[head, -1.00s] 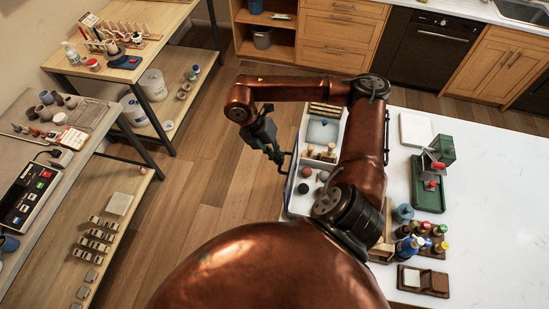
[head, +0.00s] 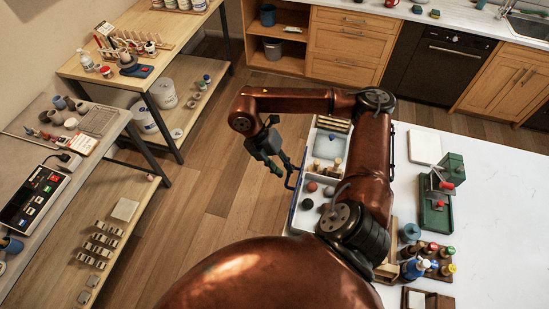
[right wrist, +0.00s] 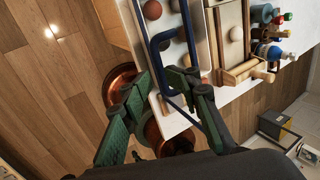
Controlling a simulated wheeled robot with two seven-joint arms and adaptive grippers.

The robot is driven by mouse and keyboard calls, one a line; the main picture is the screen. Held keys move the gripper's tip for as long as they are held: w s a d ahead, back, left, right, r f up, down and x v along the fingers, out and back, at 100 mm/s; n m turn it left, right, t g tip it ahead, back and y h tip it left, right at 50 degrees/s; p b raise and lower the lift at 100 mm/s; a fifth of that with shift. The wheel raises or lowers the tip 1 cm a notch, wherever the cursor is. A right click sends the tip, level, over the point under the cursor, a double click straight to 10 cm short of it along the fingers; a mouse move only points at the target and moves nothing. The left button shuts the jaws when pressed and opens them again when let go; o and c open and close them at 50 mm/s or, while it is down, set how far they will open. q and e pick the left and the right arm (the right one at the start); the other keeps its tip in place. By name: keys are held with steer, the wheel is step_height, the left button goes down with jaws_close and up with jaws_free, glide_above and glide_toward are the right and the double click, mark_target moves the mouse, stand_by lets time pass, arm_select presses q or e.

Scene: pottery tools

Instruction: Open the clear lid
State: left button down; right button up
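A white box (head: 301,220) with compartments stands at the left edge of the white counter. It holds several dark and pale balls and small blocks. I cannot make out the clear lid's surface itself. My right gripper (head: 283,168) is beside the handle, left of the box. In the right wrist view its green fingers (right wrist: 159,80) are apart, with the lower end of the blue frame near their tips. Contact cannot be told. My left gripper is out of view.
Paint bottles (head: 418,268) in a wooden rack and a green press (head: 437,205) stand on the counter right of my arm. A white slab (head: 425,147) lies behind. Open floor lies left of the box, before the side benches.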

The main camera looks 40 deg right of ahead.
steer(key=v, duration=0.9)
steer(key=shift+a+r, duration=0.15)
steer(key=shift+w, duration=0.1)
stand_by(0.3)
